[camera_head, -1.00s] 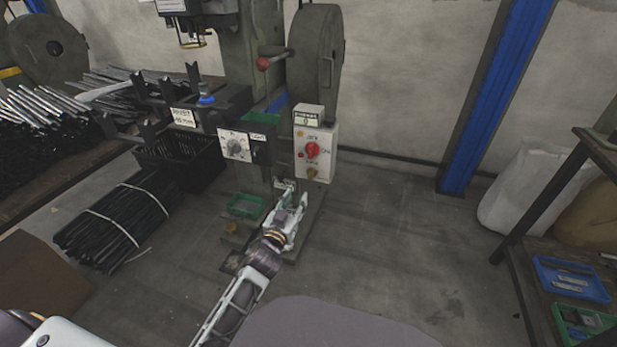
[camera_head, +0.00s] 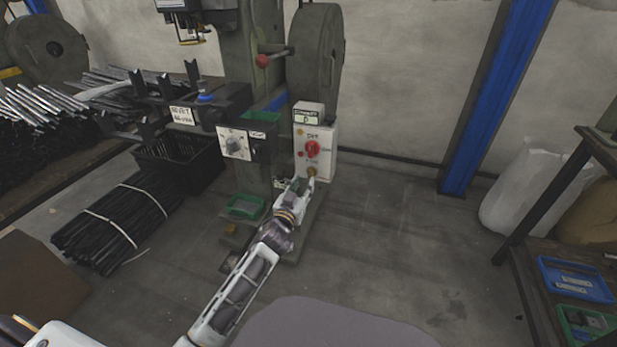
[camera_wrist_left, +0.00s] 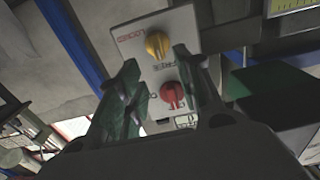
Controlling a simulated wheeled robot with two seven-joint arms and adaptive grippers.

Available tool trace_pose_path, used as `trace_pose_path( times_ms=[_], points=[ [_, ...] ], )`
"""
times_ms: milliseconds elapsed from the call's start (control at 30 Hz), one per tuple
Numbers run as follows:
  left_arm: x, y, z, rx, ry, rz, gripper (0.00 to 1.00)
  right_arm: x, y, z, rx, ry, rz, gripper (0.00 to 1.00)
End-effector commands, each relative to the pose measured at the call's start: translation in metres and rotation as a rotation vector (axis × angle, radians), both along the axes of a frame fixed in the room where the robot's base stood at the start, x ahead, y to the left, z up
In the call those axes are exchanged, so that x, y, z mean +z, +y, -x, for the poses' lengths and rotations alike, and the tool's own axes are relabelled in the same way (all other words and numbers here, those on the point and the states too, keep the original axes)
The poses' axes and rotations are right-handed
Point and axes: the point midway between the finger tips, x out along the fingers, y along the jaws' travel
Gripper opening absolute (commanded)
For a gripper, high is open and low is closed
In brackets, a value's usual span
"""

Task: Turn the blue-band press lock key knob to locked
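The press control box (camera_head: 327,158) is pale, with a red knob (camera_head: 312,149) and below it a small brass-yellow lock key knob (camera_head: 311,172). In the left wrist view the yellow knob (camera_wrist_left: 157,44) sits near red lettering, with the red knob (camera_wrist_left: 172,94) nearer the gripper's palm. My left gripper (camera_head: 303,182) is at the lower part of the box. In the wrist view its fingers (camera_wrist_left: 157,60) are open, with their tips on either side of the yellow knob's near end; contact cannot be told. My right gripper is out of view.
A white selector panel (camera_head: 235,145) is left of the box. A green tray (camera_head: 245,206) is low by the press base. Bundled black rods (camera_head: 115,220) lie on the floor at left. A shelf (camera_head: 540,255) stands at right; the floor between is clear.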

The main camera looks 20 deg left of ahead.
Motion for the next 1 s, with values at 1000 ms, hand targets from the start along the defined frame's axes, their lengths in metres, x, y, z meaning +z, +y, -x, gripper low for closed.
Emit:
trace_pose_path(
  times_ms=[1000],
  points=[
    [0.000,-0.002,-0.063,0.000,-0.001,-0.001,0.36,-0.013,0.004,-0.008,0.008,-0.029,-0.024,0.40]
  ],
)
